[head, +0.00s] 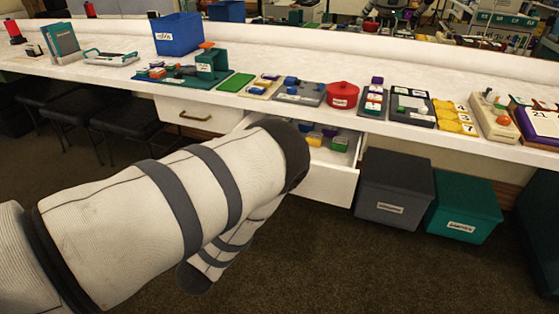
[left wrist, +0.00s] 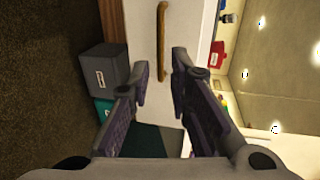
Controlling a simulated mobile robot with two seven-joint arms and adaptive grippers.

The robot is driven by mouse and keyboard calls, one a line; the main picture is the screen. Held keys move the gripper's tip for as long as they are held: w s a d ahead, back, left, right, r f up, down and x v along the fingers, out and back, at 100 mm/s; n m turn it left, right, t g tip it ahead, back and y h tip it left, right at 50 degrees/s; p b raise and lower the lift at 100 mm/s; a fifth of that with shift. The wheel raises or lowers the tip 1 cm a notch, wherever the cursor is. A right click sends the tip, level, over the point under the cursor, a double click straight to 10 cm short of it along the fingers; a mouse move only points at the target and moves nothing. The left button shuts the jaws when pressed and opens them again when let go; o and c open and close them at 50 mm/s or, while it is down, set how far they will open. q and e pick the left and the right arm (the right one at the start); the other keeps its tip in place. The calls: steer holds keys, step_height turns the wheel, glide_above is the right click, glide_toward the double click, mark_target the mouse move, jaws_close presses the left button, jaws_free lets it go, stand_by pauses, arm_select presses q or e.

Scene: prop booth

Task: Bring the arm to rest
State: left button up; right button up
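My left arm comes in from the left in the head view and reaches toward the open drawer (head: 328,185) under the counter; its gripper is hidden there behind the arm. The drawer holds several coloured blocks (head: 330,138). In the left wrist view my left gripper (left wrist: 160,75) is open, its two purple-padded fingers apart with nothing held. The white drawer front (left wrist: 137,30) with a brass handle (left wrist: 163,38) is ahead of it. The handle's end shows between the fingertips; I cannot tell how far away it is. My right gripper is in neither view.
The white counter (head: 120,75) carries a blue bin (head: 178,35), a red pot (head: 342,95) and several trays of blocks. Below it, a closed drawer (head: 197,115) is at the left. A grey box (head: 395,187) and a teal box (head: 463,207) stand on the floor at the right.

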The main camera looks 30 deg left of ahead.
arm_select(q)
steer(key=s+d+f+n+g+p, duration=0.2)
steer(key=s+f+n+g, duration=0.65)
steer(key=s, duration=0.55)
steer(key=s+d+n+g+h, duration=0.1)
steer(key=s+d+n+g, duration=0.2)
steer(key=s, duration=0.8)
steer(key=s+d+n+g+h, duration=0.2)
steer(key=s+d+n+g, duration=0.2)
steer(key=s, duration=0.8)
steer(key=d+g+p, duration=0.1)
steer(key=d+g, duration=0.1)
steer(key=shift+s+d+r+h, duration=0.2)
steer(key=shift+s+d+h, duration=0.1)
steer(key=shift+d, duration=0.05)
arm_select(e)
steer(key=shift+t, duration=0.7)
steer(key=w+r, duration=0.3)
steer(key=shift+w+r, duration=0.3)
